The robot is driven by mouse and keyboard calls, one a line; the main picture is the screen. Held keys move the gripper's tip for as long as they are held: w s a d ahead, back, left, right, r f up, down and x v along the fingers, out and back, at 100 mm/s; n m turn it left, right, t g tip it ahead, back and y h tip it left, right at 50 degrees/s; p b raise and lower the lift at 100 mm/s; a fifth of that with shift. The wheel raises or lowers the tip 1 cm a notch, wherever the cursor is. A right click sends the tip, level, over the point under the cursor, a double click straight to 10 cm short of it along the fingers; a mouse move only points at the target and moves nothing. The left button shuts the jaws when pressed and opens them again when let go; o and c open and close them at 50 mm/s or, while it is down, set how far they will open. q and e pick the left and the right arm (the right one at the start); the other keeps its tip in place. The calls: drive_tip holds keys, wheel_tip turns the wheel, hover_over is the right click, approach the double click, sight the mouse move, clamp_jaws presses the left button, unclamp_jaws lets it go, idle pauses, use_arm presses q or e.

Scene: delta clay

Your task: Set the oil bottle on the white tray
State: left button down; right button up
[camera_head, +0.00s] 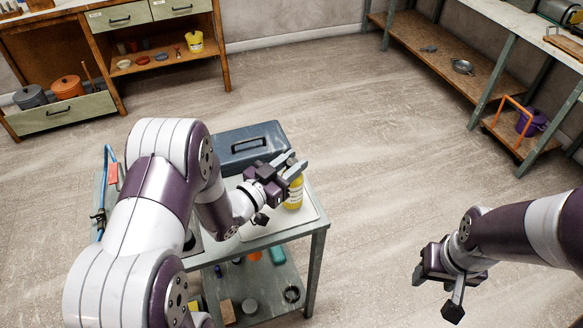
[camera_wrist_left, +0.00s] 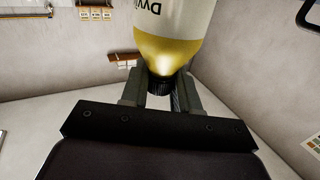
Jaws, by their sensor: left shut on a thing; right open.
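The oil bottle (camera_head: 294,194) is yellow with a pale label and is held over the white tray (camera_head: 270,226) on the green cart. In the left wrist view the bottle (camera_wrist_left: 172,48) shows its yellow shoulder and black cap between the fingers. My left gripper (camera_head: 296,165) is shut on the bottle at its cap end, above the body. Whether the bottle's base touches the tray cannot be told. My arm hides part of the tray. My right gripper (camera_head: 436,293) is open and empty over the floor at the right, apart from the cart.
A blue-grey toolbox (camera_head: 249,146) stands on the cart behind the tray. The cart's lower shelf (camera_head: 270,285) holds several small items. A wooden cabinet (camera_head: 160,75) stands at the back left and a shelved bench (camera_head: 440,55) at the right. The floor between is clear.

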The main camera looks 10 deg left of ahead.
use_arm(q)
drive_tip(key=shift+f, duration=0.6)
drive_tip(key=shift+w+f, duration=0.15)
drive_tip(key=shift+f, duration=0.1)
drive_tip(key=c, duration=0.8)
unclamp_jaws()
drive_tip(key=shift+c, duration=0.2)
